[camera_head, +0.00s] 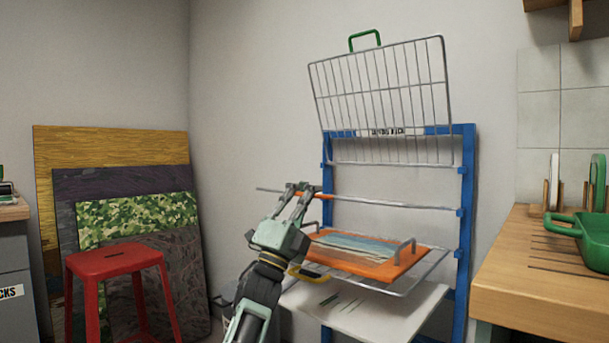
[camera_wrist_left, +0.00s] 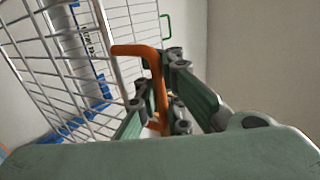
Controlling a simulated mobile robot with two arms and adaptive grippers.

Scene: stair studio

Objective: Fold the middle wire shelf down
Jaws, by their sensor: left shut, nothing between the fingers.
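The blue drying rack (camera_head: 466,180) stands against the wall. Its middle wire shelf (camera_head: 400,205) shows almost edge-on in the head view, as a thin, roughly level line. Its orange handle (camera_head: 318,196) is at its front left and also shows in the wrist view (camera_wrist_left: 140,50). My left gripper (camera_head: 303,187) is at this handle. Its fingers (camera_wrist_left: 158,85) are shut with nothing held between them, and the handle passes close beside them; whether they touch cannot be told. My right gripper is not in view.
The top wire shelf (camera_head: 385,95), with a green handle (camera_head: 364,40), is tilted up. Below the middle shelf, an orange-framed board (camera_head: 400,262) lies on a lower wire shelf (camera_head: 432,262).

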